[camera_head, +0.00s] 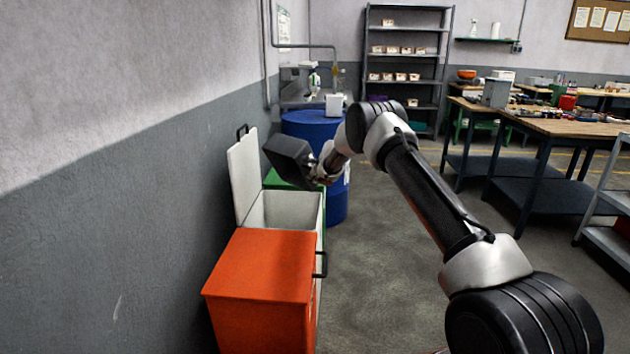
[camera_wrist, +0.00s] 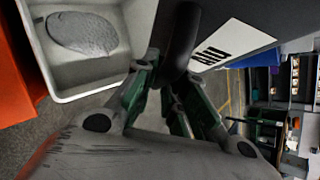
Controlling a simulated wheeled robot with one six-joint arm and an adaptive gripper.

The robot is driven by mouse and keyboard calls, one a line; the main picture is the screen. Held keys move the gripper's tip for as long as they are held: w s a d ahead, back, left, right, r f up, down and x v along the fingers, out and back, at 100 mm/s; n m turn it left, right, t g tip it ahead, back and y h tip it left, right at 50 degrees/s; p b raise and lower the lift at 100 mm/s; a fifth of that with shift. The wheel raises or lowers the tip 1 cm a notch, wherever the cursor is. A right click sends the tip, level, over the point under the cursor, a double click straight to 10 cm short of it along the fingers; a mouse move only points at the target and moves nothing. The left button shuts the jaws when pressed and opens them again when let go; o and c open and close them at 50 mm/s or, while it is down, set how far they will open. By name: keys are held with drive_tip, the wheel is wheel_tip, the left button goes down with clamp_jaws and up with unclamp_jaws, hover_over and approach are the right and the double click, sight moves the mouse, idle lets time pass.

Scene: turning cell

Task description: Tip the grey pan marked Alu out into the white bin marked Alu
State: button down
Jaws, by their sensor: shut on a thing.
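The dark grey pan (camera_head: 289,152) is held tilted above the open white bin (camera_head: 312,211), near its raised lid (camera_head: 243,176). In the wrist view the pan (camera_wrist: 255,14) shows a white label reading Alu (camera_wrist: 222,46). My gripper (camera_head: 322,172) is shut on the pan's dark handle (camera_wrist: 181,42), and its fingers (camera_wrist: 170,88) show around it. In the wrist view a grey heap (camera_wrist: 82,34) lies inside the white bin (camera_wrist: 118,82). The pan's inside is hidden, and I see no marking on the bin.
An orange bin (camera_head: 262,266) with a shut lid stands in front of the white bin. A green bin (camera_head: 280,181) and a blue drum (camera_head: 312,127) stand behind it. The grey wall (camera_head: 110,190) is close on the left. The floor (camera_head: 390,290) to the right is clear.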

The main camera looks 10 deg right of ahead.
drive_tip(key=shift+f, duration=0.65)
idle(0.5)
